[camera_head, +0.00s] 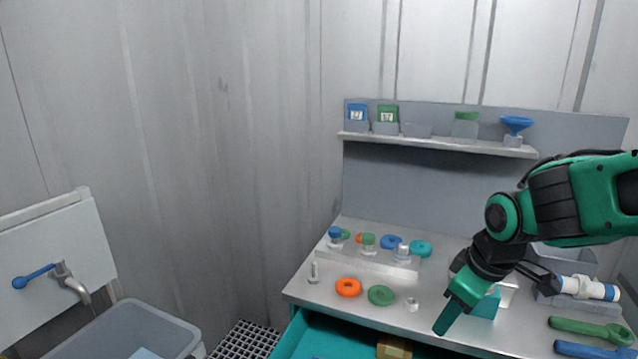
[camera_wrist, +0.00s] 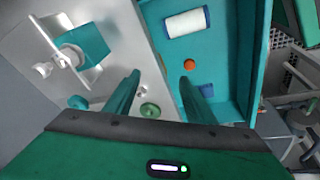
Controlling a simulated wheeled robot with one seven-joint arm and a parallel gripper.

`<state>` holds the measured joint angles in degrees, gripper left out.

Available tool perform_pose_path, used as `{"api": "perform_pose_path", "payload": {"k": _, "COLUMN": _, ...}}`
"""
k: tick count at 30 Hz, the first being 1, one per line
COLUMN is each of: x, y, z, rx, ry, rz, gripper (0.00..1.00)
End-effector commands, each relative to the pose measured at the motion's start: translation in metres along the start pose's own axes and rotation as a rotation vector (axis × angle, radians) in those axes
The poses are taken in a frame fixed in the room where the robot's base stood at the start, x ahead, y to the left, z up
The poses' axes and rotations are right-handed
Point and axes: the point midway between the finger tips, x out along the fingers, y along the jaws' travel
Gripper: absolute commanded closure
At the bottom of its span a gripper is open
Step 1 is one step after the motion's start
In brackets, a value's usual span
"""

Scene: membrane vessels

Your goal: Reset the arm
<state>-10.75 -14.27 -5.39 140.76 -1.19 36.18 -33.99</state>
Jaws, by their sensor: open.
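My green arm reaches in from the right in the head view. My gripper (camera_head: 447,318) points down and left over the front of the workbench (camera_head: 325,289). In the wrist view the two teal fingers of my gripper (camera_wrist: 163,88) stand well apart with nothing between them. The gripper is open and empty. Below it is the boundary between the bench top and the open teal drawer (camera_head: 287,340). The drawer also shows in the wrist view (camera_wrist: 236,90).
An orange ring (camera_head: 348,287) and a green ring (camera_head: 381,295) lie on the bench. A shelf (camera_head: 440,144) behind holds small containers. A white cylinder (camera_wrist: 187,22) lies in the drawer. Green (camera_head: 590,330) and blue wrenches are at right. A grey bin (camera_head: 190,345) stands left.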

Motion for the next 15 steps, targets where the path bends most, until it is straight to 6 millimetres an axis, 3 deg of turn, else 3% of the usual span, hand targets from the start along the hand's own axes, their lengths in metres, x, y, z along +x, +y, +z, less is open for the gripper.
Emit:
{"api": "perform_pose_path", "payload": {"k": 3, "x": -0.013, "y": 0.008, "z": 0.012, "rx": 0.231, "ry": 0.024, "rz": 0.038, "gripper": 0.50}}
{"api": "perform_pose_path", "payload": {"k": 12, "x": -0.035, "y": 0.020, "z": 0.035, "rx": 0.679, "ry": 0.082, "rz": 0.104, "gripper": 0.50}}
{"api": "perform_pose_path", "payload": {"k": 15, "x": -0.038, "y": 0.028, "z": 0.070, "rx": 0.779, "ry": 0.020, "rz": 0.112, "gripper": 0.50}}
